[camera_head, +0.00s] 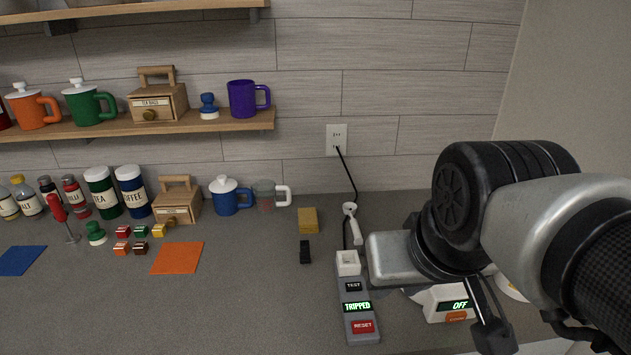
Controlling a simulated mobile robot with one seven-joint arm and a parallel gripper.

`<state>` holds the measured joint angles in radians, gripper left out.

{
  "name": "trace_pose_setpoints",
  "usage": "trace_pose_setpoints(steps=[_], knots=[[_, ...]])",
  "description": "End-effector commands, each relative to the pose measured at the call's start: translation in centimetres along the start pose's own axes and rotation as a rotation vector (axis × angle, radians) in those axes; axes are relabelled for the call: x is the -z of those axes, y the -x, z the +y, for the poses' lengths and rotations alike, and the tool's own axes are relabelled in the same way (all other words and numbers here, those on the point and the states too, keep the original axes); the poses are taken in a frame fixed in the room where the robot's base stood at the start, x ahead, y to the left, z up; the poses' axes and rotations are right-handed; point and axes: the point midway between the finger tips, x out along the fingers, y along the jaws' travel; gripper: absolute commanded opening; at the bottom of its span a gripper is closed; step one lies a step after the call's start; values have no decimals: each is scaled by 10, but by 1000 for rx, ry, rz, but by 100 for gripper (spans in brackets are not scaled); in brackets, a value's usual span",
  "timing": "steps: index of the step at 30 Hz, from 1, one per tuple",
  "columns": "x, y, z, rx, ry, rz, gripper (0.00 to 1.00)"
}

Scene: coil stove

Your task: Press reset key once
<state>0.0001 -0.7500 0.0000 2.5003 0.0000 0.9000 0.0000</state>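The red RESET key (362,326) is at the near end of a long grey device (359,334) on the counter. The device has a dark TEST key (353,287) farther back. Between the keys, a green-lit display (357,307) reads TRIPPED. A white plug-like block (348,262) is at the device's far end. My gripper (492,337) is to the right of the device, apart from the RESET key. One dark finger shows pointing down; the rest is hidden by my wrist, so its opening cannot be told.
A white appliance (448,303) reading OFF is partly hidden behind my arm. A yellow block (308,220) and black block (305,251) lie left of the device. The counter at front left is clear.

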Motion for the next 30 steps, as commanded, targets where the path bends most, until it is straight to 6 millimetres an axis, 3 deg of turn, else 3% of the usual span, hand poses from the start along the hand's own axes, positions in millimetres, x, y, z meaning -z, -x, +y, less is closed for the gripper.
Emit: trace_pose_setpoints(steps=[1, 4, 30], knots=[[0, 0, 0, 0, 0, 0, 16], [0, 0, 0, 0, 0, 0, 0], [0, 0, 0, 0, 0, 0, 0]])
